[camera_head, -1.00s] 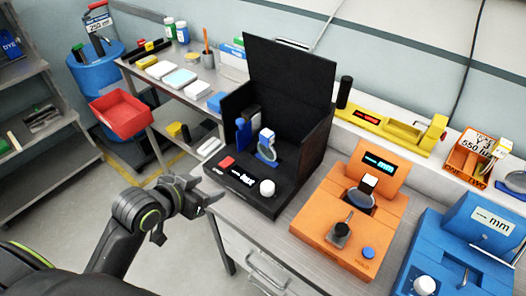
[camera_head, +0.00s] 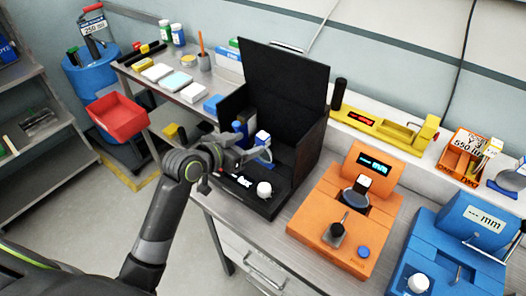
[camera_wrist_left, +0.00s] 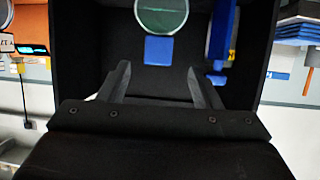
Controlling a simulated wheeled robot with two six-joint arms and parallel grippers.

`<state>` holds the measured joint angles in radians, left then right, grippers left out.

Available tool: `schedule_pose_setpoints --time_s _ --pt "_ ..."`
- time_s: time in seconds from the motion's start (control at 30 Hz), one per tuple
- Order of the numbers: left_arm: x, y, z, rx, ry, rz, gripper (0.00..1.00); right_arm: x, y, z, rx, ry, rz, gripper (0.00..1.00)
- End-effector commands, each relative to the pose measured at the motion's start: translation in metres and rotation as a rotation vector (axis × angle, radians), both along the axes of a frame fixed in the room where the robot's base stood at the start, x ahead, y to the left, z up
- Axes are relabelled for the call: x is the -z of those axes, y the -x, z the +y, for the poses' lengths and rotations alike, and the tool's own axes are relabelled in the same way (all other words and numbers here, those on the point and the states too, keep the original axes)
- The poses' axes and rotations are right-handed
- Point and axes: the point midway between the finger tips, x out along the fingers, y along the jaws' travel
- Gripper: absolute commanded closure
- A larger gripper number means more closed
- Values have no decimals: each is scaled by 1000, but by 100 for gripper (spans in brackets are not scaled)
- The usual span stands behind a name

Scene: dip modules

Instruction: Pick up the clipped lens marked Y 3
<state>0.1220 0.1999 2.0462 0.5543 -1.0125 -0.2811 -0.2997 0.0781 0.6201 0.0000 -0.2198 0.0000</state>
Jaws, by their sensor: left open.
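A blue clip with a pale top (camera_head: 262,139) stands inside the black open-front box (camera_head: 286,80). In the left wrist view the round greenish lens (camera_wrist_left: 162,14) sits above its blue clip (camera_wrist_left: 158,50), ahead of the fingers. No Y 3 mark can be read on it. My left gripper (camera_head: 260,155) reaches into the box front at the clip and partly covers the lens in the head view. In the left wrist view it (camera_wrist_left: 158,86) is open, with nothing between the fingers. My right gripper is not in view.
A second blue piece (camera_head: 240,128) stands left of the clip; it also shows in the wrist view (camera_wrist_left: 222,38). The box has a white knob (camera_head: 264,189) in front. An orange instrument (camera_head: 338,228) and a blue instrument (camera_head: 450,245) stand to the right. An orange bin (camera_head: 457,165) is behind.

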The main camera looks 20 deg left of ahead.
Motion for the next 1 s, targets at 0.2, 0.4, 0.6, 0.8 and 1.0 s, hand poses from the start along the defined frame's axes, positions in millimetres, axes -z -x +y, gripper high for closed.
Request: schedule_pose_setpoints --time_s 0.2,0.4,0.6,0.8,1.0 --pt "7 -17 -7 -1 -2 0 42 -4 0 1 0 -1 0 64" --pt "10 -25 -12 -1 0 0 42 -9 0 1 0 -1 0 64" --pt "19 -45 -24 -1 1 2 42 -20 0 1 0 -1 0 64" --pt "27 -58 -30 -1 0 0 42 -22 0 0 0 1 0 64" --pt "28 -60 -31 -1 -2 0 42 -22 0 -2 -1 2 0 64"
